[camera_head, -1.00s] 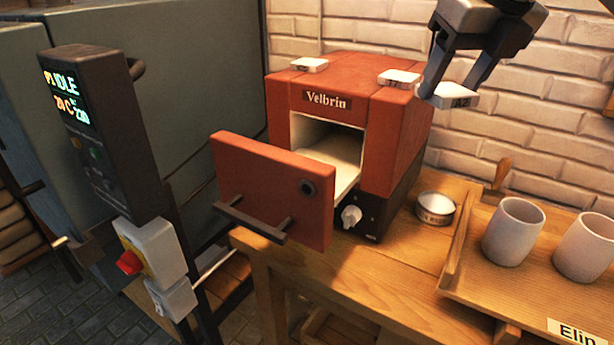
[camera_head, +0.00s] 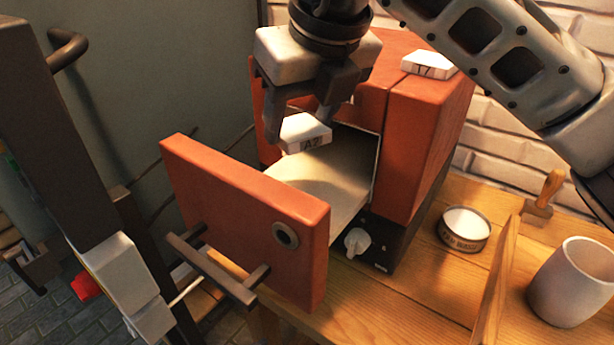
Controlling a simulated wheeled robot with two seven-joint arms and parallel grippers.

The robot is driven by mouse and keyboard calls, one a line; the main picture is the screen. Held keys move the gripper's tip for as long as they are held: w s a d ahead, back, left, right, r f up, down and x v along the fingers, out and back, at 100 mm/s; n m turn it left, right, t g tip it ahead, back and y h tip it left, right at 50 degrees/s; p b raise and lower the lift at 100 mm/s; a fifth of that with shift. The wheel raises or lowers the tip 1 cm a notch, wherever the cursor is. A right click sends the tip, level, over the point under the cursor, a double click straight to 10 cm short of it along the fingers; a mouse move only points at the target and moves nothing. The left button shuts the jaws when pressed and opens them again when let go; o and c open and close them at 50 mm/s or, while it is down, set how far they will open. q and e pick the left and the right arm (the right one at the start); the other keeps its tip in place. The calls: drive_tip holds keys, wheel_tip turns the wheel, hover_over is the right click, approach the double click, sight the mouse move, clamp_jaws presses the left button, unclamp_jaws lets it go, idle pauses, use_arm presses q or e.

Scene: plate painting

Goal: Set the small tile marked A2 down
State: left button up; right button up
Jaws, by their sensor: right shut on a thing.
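The small white tile marked A2 (camera_head: 306,136) is between the fingers of my right gripper (camera_head: 300,122), which is shut on it. The gripper points down at the mouth of the small red kiln (camera_head: 425,120). The tile is above the pale kiln floor (camera_head: 325,185), near the opening; I cannot tell the exact gap. The kiln door (camera_head: 245,215) stands open toward the front. My right arm and gripper hide part of the kiln's top and front. My left gripper is not in view.
Another small white tile marked T7 (camera_head: 430,64) lies on the kiln top. A round tin (camera_head: 464,228), a wooden-handled stamp (camera_head: 544,195) and a cup (camera_head: 568,282) stand on the right.

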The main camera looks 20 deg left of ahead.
sight(305, 136)
drive_tip(key=f, duration=0.4)
drive_tip(key=shift+s+f, duration=0.1)
drive_tip(key=shift+s, duration=0.2)
drive_tip(key=shift+f, duration=0.3)
wheel_tip(305, 136, down, 4)
drive_tip(key=shift+r+p, duration=0.2)
drive_tip(key=shift+p, duration=0.3)
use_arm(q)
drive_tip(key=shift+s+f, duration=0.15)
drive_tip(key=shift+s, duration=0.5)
use_arm(e)
drive_tip(key=shift+f, duration=0.1)
drive_tip(key=o, duration=1)
drive_tip(key=shift+w, duration=0.1)
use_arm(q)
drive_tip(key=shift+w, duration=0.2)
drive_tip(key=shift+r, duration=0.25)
